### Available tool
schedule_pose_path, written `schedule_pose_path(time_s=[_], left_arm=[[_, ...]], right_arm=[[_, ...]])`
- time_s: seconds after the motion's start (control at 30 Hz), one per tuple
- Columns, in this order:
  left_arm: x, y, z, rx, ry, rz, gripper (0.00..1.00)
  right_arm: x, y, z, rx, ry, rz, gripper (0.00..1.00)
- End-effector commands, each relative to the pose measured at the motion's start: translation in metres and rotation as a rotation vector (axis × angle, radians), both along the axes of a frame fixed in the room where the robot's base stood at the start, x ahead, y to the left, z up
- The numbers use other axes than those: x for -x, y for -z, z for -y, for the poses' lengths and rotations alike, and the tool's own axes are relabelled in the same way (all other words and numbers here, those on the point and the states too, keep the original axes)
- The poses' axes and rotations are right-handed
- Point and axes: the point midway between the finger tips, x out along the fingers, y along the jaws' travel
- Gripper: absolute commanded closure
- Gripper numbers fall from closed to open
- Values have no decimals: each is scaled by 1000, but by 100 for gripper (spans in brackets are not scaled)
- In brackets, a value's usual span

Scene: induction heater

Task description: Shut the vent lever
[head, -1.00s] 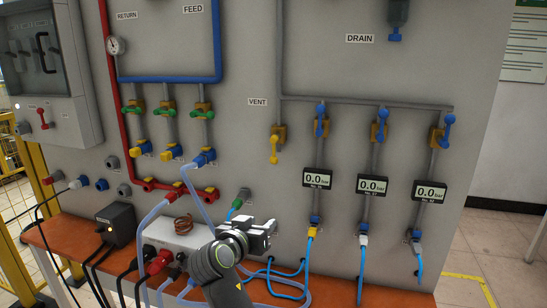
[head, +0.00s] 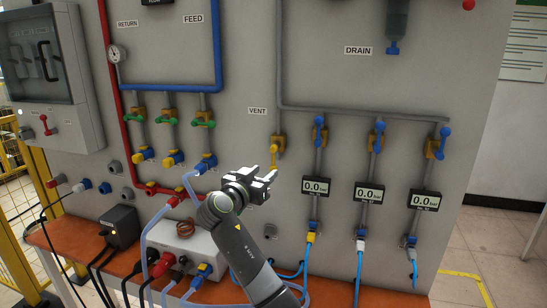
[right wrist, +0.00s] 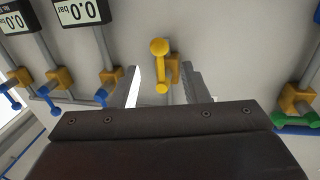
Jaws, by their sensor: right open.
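The yellow vent lever (head: 274,157) is on the grey vent pipe, just below the VENT label. It hangs downward from its yellow valve body. My right gripper (head: 272,174) is open and empty, close to the lever's lower end. In the right wrist view the vent lever (right wrist: 160,66) shows between the two spread fingers of my right gripper (right wrist: 160,72), nearer the left one. I cannot tell whether a finger touches it. My left gripper is not in view.
Three blue levers, one of them here (head: 319,132), stand to the right above pressure displays (head: 316,187). Green-handled valves (head: 169,122) and blue hoses lie to the left. An orange bench ledge (head: 340,289) runs along the panel's foot.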

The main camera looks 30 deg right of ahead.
Motion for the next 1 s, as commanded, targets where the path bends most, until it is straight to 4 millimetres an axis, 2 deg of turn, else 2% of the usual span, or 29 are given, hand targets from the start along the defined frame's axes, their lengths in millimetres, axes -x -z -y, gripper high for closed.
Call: schedule_pose_path(time_s=[0.03, 0.1, 0.3, 0.5, 0.77, 1.0], left_arm=[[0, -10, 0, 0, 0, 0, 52], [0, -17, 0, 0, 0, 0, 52], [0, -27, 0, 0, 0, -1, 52], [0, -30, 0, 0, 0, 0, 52], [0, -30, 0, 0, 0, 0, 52], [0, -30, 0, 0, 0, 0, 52]], right_arm=[[-5, -5, 12, 3, 5, -4, 59], [-12, -5, 24, 3, 3, -4, 59], [-27, -2, 48, 0, 2, -2, 59], [-32, -1, 58, 0, 1, 0, 59], [-33, 0, 59, -1, 0, 0, 59], [-33, 0, 59, -1, 0, 0, 87]])
